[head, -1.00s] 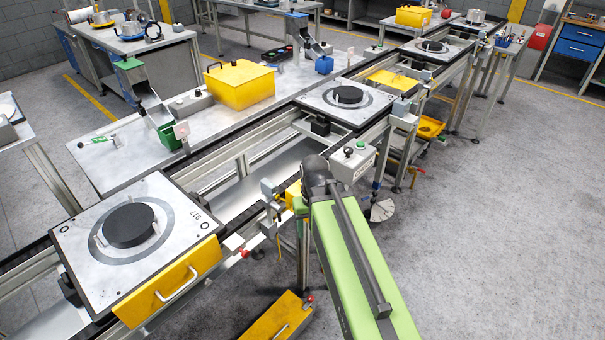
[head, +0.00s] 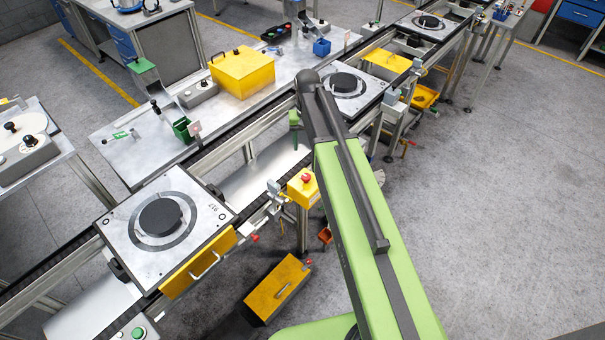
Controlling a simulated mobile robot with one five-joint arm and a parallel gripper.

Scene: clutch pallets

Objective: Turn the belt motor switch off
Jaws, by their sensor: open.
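No switch labelled as the belt motor switch can be read. A grey control box with a black knob and a green button, seen earlier beside the conveyor, is now hidden behind my arm. A yellow box with a red mushroom button (head: 303,187) stands at the near conveyor edge, just left of my arm. Another box with a green button (head: 138,333) is cut off at the bottom left edge. My green arm reaches up the middle of the picture to a dark joint.
The conveyor (head: 240,145) runs diagonally, carrying a near pallet (head: 140,255) and a farther pallet (head: 375,98) with black discs. A yellow case (head: 278,290) lies on the floor. A workbench (head: 135,150) with a yellow bin (head: 243,73) stands behind. Floor at right is clear.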

